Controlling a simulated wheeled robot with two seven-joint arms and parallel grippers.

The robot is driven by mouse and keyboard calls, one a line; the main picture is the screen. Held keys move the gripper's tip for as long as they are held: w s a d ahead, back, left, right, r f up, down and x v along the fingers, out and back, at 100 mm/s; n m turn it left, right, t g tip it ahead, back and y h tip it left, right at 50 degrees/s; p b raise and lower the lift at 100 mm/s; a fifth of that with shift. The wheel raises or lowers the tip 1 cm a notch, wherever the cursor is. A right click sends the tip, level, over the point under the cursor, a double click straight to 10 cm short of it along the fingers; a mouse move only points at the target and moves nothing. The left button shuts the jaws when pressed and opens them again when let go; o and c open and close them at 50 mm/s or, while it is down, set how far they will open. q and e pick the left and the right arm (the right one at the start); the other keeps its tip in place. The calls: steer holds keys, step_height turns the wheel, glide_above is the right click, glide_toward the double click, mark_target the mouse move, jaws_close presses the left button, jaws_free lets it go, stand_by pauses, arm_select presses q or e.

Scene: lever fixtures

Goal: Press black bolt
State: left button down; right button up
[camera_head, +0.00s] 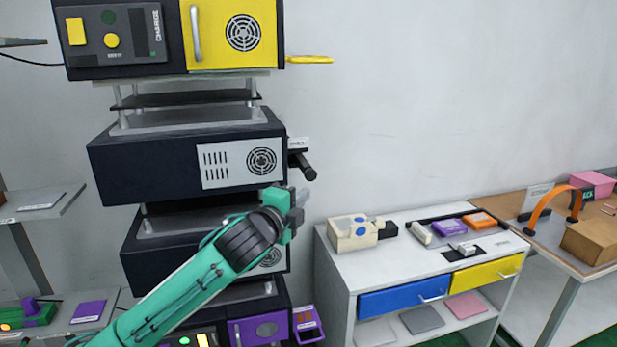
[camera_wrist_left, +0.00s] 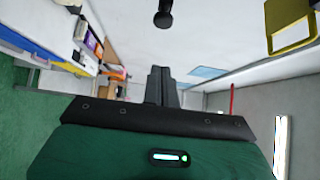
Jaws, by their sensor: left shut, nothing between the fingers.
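The black bolt (camera_head: 304,164) sticks out from the right side of the dark middle box (camera_head: 150,160), on a small pale bracket. Its dark round end shows at the top of the left wrist view (camera_wrist_left: 163,17). My left gripper (camera_head: 302,195) is just below the bolt in the head view. In the left wrist view its fingers (camera_wrist_left: 161,84) are together and empty, with a visible gap between them and the bolt. My right gripper is in neither view.
A yellow ledge (camera_head: 310,60) juts out above the bolt, right of the upper box with the yellow door (camera_head: 208,45). A white table (camera_head: 400,261) with blue and yellow drawers stands to the right. The wall area right of the bolt is clear.

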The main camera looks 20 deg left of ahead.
mark_target(309, 181)
arm_select(q)
steer(key=w+p, duration=0.1)
steer(key=w, duration=0.2)
steer(key=w+p, duration=0.1)
steer(key=w, duration=0.1)
steer(key=w+a+p, duration=0.1)
steer(key=w, duration=0.2)
steer(key=shift+w+a+p, duration=0.1)
steer(key=shift+w+p, duration=0.2)
steer(key=shift+w, duration=0.05)
steer(key=w, duration=0.1)
steer(key=w+a, duration=0.2)
steer(key=shift+w+a+r+p, duration=0.15)
steer(key=shift+w+a+p, duration=0.1)
steer(key=shift+w+p, duration=0.1)
